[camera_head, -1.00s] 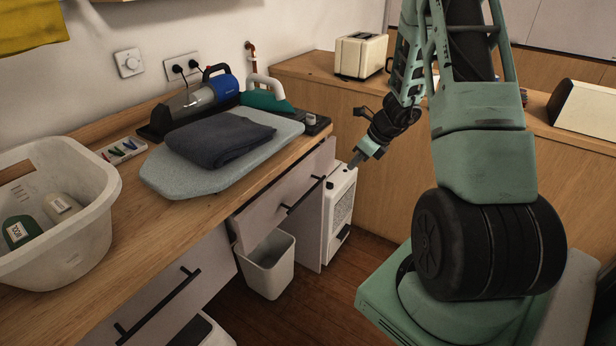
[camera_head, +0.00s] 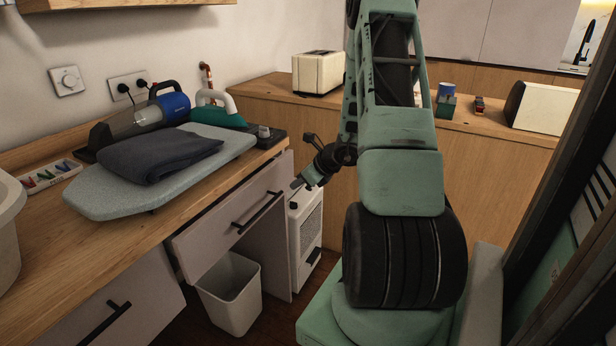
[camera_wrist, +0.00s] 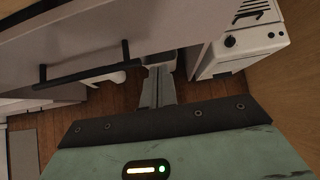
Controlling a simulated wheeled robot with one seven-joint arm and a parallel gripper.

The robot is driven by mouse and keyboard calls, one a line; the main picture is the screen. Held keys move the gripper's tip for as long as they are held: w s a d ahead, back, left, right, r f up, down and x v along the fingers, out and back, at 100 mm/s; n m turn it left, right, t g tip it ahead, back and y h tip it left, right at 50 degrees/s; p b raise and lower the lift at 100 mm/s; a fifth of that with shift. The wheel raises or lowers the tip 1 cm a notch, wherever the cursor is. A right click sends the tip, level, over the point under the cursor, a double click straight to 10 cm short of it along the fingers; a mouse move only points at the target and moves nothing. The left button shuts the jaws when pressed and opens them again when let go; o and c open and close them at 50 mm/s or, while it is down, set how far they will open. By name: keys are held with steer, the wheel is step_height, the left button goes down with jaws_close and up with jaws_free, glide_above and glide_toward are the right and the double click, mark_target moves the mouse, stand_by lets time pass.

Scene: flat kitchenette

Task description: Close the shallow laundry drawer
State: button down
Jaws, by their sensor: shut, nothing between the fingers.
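The shallow drawer (camera_head: 222,232) has a pale front and a dark bar handle (camera_head: 258,210), under the wooden counter. Its front appears to stand a little out from the cabinet; I cannot tell how far. In the wrist view the pale drawer front (camera_wrist: 150,32) and the handle (camera_wrist: 85,65) fill the upper left. My gripper (camera_head: 297,184) is shut and empty, just right of the drawer's right end in the head view. In the wrist view its closed fingers (camera_wrist: 160,75) point at the front, right of the handle. I cannot tell whether they touch it.
A white bin (camera_head: 232,293) stands below the drawer. A white heater-like unit (camera_head: 306,235) stands to its right, close to my gripper. An ironing board (camera_head: 165,170) with dark folded cloth (camera_head: 160,153) lies on the counter. A wooden cabinet (camera_head: 270,130) stands behind.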

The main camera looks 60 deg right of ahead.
mark_target(276, 187)
steer(key=shift+w+a+f+p, duration=0.1)
steer(key=shift+w+f+p, duration=0.05)
steer(key=shift+w, duration=0.65)
steer(key=shift+w+a+f+p, duration=0.1)
steer(key=shift+w+f+p, duration=0.1)
steer(key=shift+w, duration=0.65)
steer(key=shift+w+f+p, duration=0.15)
steer(key=shift+w, duration=0.65)
